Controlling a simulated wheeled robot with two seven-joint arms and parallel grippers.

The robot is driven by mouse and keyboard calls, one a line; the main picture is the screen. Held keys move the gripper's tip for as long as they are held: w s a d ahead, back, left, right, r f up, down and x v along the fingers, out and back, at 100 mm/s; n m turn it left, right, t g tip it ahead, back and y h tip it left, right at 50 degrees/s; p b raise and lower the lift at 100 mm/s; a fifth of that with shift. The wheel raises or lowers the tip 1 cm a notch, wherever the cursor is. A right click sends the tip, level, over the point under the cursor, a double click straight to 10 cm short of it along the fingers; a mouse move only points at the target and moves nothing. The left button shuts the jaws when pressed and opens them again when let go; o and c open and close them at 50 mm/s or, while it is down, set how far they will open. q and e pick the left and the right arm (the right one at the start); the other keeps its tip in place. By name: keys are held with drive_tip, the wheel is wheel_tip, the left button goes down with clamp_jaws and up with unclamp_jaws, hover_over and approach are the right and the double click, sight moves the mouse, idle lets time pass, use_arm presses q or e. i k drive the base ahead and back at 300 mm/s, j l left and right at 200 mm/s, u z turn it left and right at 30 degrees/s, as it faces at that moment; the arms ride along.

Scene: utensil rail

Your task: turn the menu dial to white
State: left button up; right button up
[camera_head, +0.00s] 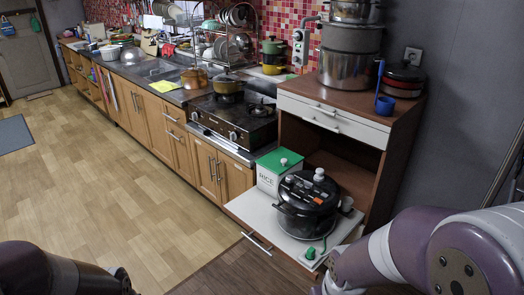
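A black, round rice cooker (306,204) with a glossy lid stands on a pulled-out white shelf (262,225) at the lower right. Small orange and light marks show on its upper side. A pale knob stands up at its back. I cannot make out a menu dial or its setting at this size. My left arm shows at the bottom left and my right arm at the bottom right, close to the shelf. Neither gripper can be made out in the frame.
A white-and-green rice box (279,172) stands behind the cooker. A small green object (310,253) lies at the shelf's front, with a cord beside it.

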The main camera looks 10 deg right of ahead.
sight(289, 178)
drive_tip(key=i+l, duration=0.25)
drive_tip(key=i, duration=0.15)
drive_tip(key=i+l+z, duration=0.1)
drive_tip(key=i+l, duration=0.15)
drive_tip(key=i, duration=0.2)
drive_tip(key=i+l, duration=0.2)
drive_tip(key=i, duration=0.2)
drive_tip(key=i+l+z, duration=0.1)
drive_tip(key=i+l, duration=0.15)
drive_tip(key=i, duration=0.15)
drive_tip(key=i+l, duration=0.15)
drive_tip(key=l, duration=0.2)
